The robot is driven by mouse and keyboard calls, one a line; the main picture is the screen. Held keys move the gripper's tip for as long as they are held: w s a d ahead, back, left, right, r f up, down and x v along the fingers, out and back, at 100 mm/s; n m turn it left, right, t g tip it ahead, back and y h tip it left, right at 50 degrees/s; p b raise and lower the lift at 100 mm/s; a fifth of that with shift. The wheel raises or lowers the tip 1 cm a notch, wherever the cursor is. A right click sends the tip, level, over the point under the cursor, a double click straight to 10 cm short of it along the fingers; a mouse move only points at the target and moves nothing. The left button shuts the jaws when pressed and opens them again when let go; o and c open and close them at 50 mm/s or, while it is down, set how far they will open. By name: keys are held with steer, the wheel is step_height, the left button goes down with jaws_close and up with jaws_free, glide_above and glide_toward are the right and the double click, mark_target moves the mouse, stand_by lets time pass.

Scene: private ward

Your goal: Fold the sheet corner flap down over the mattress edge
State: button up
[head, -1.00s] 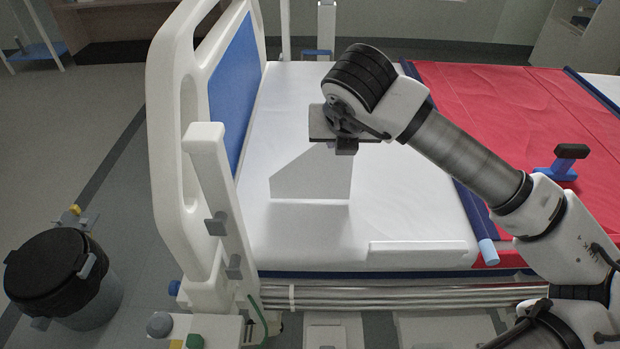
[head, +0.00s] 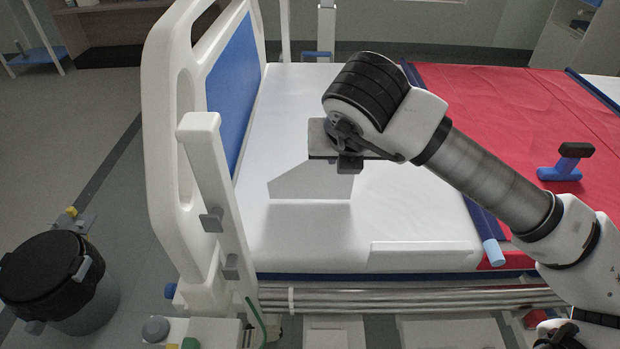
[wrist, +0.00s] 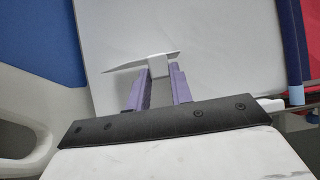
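The sheet corner flap (head: 305,184) is a white slanted-top panel. It stands up from the white mattress (head: 400,205) near the headboard end, its top partly hidden by my gripper. My gripper (head: 347,165) is at the flap's upper right in the head view, where its fingers are hard to see. In the wrist view the flap (wrist: 128,65) looks thin and nearly edge-on.
The headboard (head: 236,90) and a white post (head: 207,180) stand left of the flap. A low white strip (head: 422,252) lies near the mattress's front edge. A red cover (head: 480,110) and blue handle (head: 562,168) are to the right. A black-lidded bin (head: 50,280) stands on the floor.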

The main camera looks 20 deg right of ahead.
steer(key=s+b, duration=0.1)
steer(key=s+a+f, duration=0.1)
steer(key=s+b, duration=0.1)
steer(key=s, duration=0.1)
steer(key=shift+a+f+b, duration=0.15)
steer(key=shift+f+b, duration=0.1)
steer(key=shift+b, duration=0.1)
steer(key=o, duration=1.5)
steer(key=shift+o, duration=0.2)
step_height(320, 180, up, 8)
steer(key=p, duration=0.3)
steer(key=shift+p, duration=0.4)
